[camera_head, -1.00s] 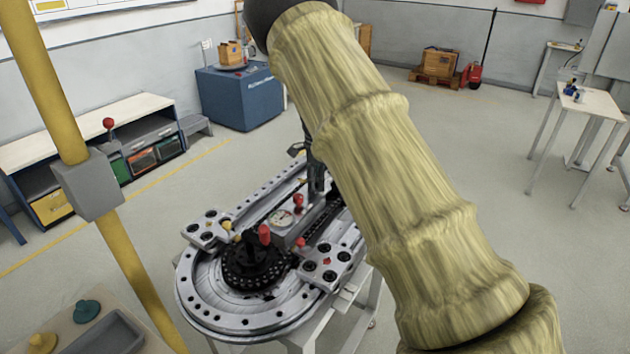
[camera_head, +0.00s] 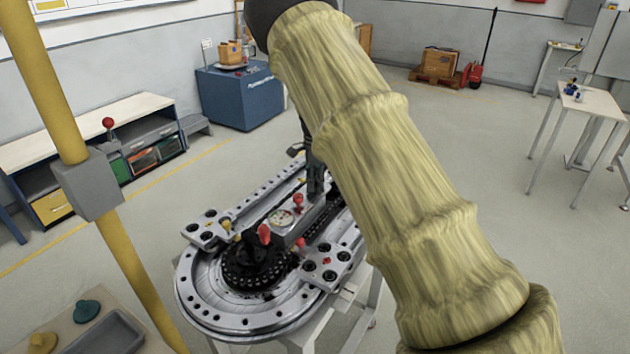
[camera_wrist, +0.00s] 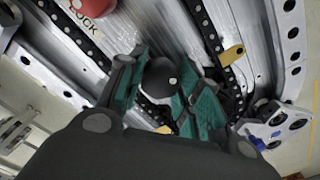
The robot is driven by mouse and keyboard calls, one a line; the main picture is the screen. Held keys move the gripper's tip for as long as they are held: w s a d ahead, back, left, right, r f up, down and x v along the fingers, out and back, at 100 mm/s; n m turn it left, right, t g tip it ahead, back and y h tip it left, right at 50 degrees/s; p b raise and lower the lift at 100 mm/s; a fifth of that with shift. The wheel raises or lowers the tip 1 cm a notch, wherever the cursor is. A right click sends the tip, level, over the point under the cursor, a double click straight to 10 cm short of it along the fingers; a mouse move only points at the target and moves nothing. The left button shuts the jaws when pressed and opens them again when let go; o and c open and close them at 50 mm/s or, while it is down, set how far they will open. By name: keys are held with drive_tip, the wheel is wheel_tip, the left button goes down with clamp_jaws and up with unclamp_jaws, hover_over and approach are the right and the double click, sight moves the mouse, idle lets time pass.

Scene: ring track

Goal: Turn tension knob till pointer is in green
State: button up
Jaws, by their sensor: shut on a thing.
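In the wrist view, my gripper (camera_wrist: 160,95) has its two teal-padded fingers on either side of a round black knob (camera_wrist: 160,78) with a white dot on its top, and is shut on it. In the head view my gripper (camera_head: 317,182) is a dark shape above the ring track (camera_head: 215,310), partly behind my arm; the knob is not clear there. The round gauge (camera_head: 282,217) with a pale face sits on the track's middle, left of my gripper. Its pointer and green zone are too small to read.
A red lever knob (camera_head: 264,233) stands on the black sprocket (camera_head: 250,272), with smaller red knobs near the gauge. A red knob by the word LOCK (camera_wrist: 92,6) is close to my gripper in the wrist view. A yellow tab (camera_wrist: 231,54) is to the right.

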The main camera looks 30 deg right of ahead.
drive_tip(key=shift+s+a+f, duration=0.1)
drive_tip(key=shift+f, duration=0.05)
drive_tip(key=n, duration=0.3)
drive_tip(key=shift+n+p, duration=0.35)
drive_tip(key=shift+n, duration=0.05)
drive_tip(key=n, duration=0.3)
drive_tip(key=shift+n, duration=0.3)
drive_tip(key=n, duration=0.4)
drive_tip(key=shift+p, duration=0.3)
drive_tip(key=shift+r+n, duration=0.2)
drive_tip(key=shift+n, duration=1)
drive_tip(key=shift+w, duration=0.2)
drive_tip(key=o, duration=1.1)
drive_tip(key=shift+c, duration=0.2)
drive_tip(key=shift+r, duration=0.1)
